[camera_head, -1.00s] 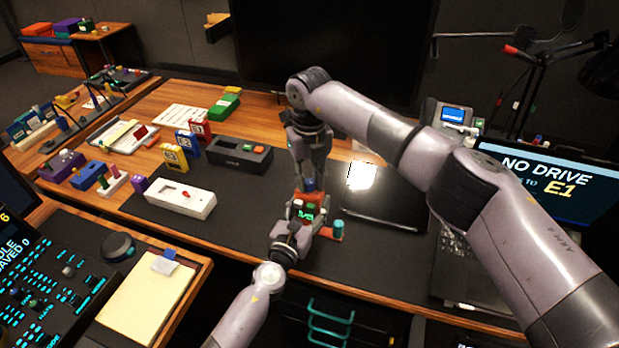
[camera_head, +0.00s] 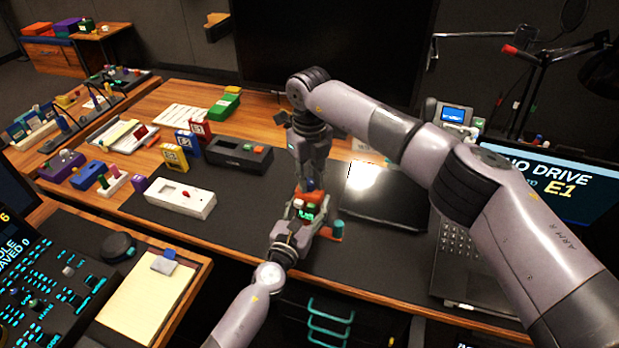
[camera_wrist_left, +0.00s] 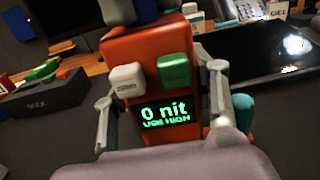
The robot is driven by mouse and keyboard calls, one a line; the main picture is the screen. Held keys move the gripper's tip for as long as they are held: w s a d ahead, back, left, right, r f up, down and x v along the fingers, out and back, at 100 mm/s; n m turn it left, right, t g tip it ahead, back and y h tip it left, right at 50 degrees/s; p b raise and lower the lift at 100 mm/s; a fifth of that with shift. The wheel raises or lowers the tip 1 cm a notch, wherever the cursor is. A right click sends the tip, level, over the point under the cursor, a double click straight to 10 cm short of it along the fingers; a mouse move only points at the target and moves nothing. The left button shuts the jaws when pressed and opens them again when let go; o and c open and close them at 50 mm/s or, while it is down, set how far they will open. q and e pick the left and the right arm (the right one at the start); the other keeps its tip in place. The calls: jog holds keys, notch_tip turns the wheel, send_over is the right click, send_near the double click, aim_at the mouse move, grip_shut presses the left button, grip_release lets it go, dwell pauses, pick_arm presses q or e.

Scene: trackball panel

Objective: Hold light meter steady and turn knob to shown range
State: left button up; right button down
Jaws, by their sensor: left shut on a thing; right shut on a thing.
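The light meter (camera_wrist_left: 150,55) is an orange block with a white button (camera_wrist_left: 125,80), a green button (camera_wrist_left: 174,70) and a lit display (camera_wrist_left: 165,114). The display reads "0 nit" in green, with a smaller line below like "USE HIGH". In the head view the meter (camera_head: 307,211) stands on the dark mat. My left gripper (camera_head: 305,222) is shut on the meter, one finger on each side; its fingers also show in the left wrist view (camera_wrist_left: 162,88). My right gripper (camera_head: 309,183) reaches down from above, shut at the meter's top. The knob is hidden there.
A teal-topped cylinder (camera_head: 338,229) stands close to the meter's right. A dark glossy panel (camera_head: 385,205) lies further right, beside a laptop (camera_head: 452,255). A white box (camera_head: 180,198) and a black box (camera_head: 238,154) stand to the left. Bare mat (camera_head: 240,215) lies between.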

aim_at(309, 181)
jog(key=n, duration=0.5)
jog(key=shift+n, duration=2.4)
jog(key=c, duration=1.4)
grip_release()
jog(key=shift+c, duration=0.2)
jog(key=shift+r, duration=0.1)
notch_tip(309, 181, up, 12)
